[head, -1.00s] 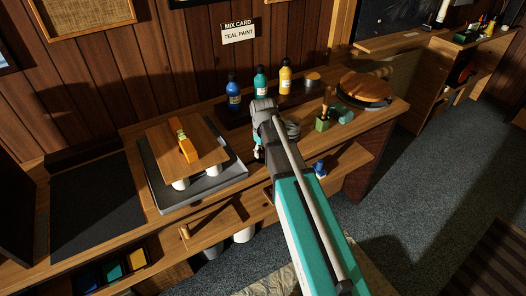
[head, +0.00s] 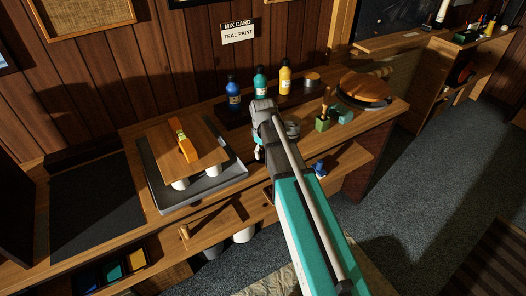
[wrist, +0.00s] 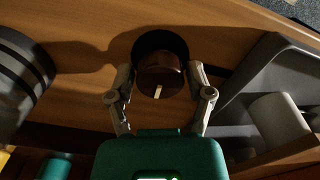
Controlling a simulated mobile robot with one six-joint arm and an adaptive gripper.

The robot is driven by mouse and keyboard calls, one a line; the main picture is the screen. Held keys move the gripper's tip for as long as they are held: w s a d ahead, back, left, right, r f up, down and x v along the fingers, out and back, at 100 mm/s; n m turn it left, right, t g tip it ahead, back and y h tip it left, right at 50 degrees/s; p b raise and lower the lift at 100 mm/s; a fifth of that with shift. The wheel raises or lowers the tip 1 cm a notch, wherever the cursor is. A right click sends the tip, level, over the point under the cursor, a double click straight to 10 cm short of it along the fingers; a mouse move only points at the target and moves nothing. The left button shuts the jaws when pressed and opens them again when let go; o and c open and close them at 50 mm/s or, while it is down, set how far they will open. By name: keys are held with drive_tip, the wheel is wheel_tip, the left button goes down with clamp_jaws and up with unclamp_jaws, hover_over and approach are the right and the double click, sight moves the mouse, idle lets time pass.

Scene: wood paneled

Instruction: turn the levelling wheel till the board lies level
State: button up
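A dark brown levelling wheel (wrist: 161,78) with a pale mark shows in the wrist view, in front of a black round part. The two fingers of my gripper (wrist: 160,88) flank it, one on each side, very close; I cannot tell if they press on it. In the head view my arm mostly hides the gripper (head: 258,153) and the wheel is not seen. The wooden board (head: 205,150) rests above white supports (head: 181,184) in a grey tray (head: 228,178). A yellow-orange level (head: 186,147) lies on it; its bubble is too small to read.
Blue (head: 233,93), teal (head: 260,84) and yellow (head: 285,77) bottles stand behind my arm. A green pot (head: 322,123) and a round wooden-topped item (head: 365,88) are to the right. A dark mat (head: 97,203) lies left of the tray. A ribbed grey cylinder (wrist: 18,75) is left in the wrist view.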

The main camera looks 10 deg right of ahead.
drive_tip(key=shift+o, duration=0.8)
drive_tip(key=shift+m, duration=0.4)
